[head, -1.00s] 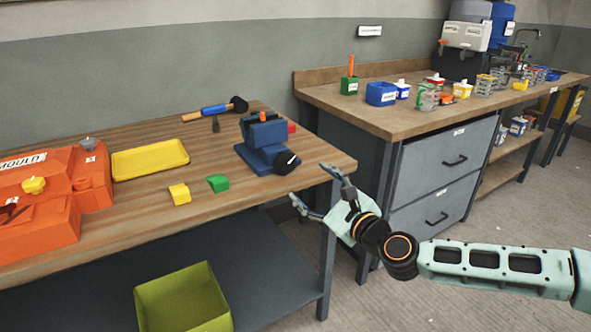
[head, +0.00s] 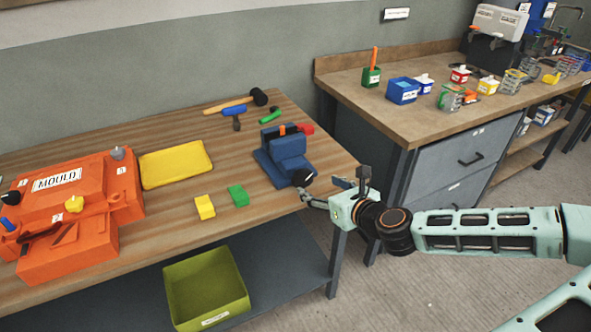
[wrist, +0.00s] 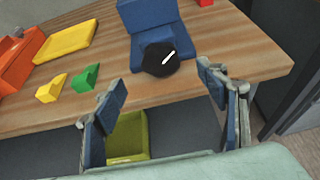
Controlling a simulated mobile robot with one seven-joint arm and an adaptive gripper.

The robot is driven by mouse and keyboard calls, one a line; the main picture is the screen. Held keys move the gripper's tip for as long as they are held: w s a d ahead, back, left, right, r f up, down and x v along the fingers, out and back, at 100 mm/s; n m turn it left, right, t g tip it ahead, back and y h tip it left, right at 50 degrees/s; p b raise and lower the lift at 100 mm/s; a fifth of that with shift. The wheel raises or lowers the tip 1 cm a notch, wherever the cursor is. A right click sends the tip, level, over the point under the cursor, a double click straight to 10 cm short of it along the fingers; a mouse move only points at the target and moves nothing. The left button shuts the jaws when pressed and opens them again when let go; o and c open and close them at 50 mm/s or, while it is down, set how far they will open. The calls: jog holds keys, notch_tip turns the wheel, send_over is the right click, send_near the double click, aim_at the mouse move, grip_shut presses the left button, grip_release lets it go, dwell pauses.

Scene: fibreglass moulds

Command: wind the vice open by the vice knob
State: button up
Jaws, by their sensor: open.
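The blue vice (head: 283,152) stands on the wooden bench near its right end. Its black vice knob (head: 303,178) faces the bench's front edge and carries a white mark. A small orange piece shows at the top of the vice; I cannot tell whether the jaws grip it. My gripper (head: 322,190) is open and empty, just in front of the knob and off the bench edge. In the wrist view the knob (wrist: 160,59) lies ahead between the two spread fingers (wrist: 158,82), apart from both.
A yellow block (head: 204,207) and a green block (head: 238,195) lie left of the vice. A green bin (head: 207,287) sits below. A drawer cabinet (head: 455,165) stands to the right.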

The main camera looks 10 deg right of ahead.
aim_at(304, 179)
jog(key=x, duration=1)
jog(key=shift+w+f+b, duration=0.1)
jog(key=shift+w+b, duration=0.05)
jog(key=shift+b, duration=0.2)
jog(key=shift+c, duration=0.4)
jog(key=c, duration=1)
jog(key=shift+a, duration=0.1)
jog(key=shift+c, duration=0.4)
